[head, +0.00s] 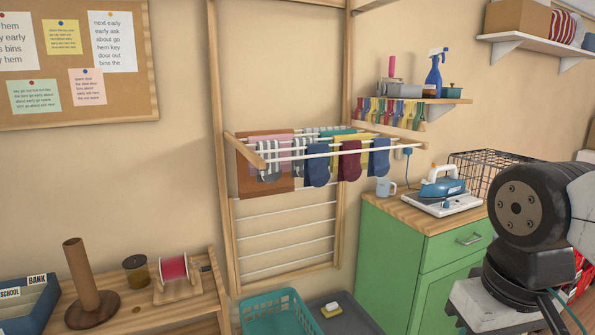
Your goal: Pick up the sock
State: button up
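Several socks hang on a wooden wall-mounted drying rack (245,147) in the middle of the head view. Along the front hang a grey striped sock (269,170), a blue sock (317,167), a dark red sock (349,163) and another blue sock (379,158). More cloth pieces hang behind, partly hidden by the front ones. I cannot tell which sock the task means. My arm shows at the right edge, apart from the rack. My gripper is out of view.
Below the rack are a teal basket (279,312) and a grey tote (355,322). A green cabinet (400,250) stands right, bearing an iron (442,188) and a mug (385,187). A shelf with a spray bottle (434,75) is above. A wooden bench (140,316) is at lower left.

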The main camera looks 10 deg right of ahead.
aim_at(350, 169)
jog(key=u, duration=0.75)
jog(key=k, duration=1.05)
jog(key=u, duration=0.7)
jog(key=i, duration=1.25)
jog(key=z, duration=0.85)
jog(key=i, duration=1)
jog(key=z, duration=1.05)
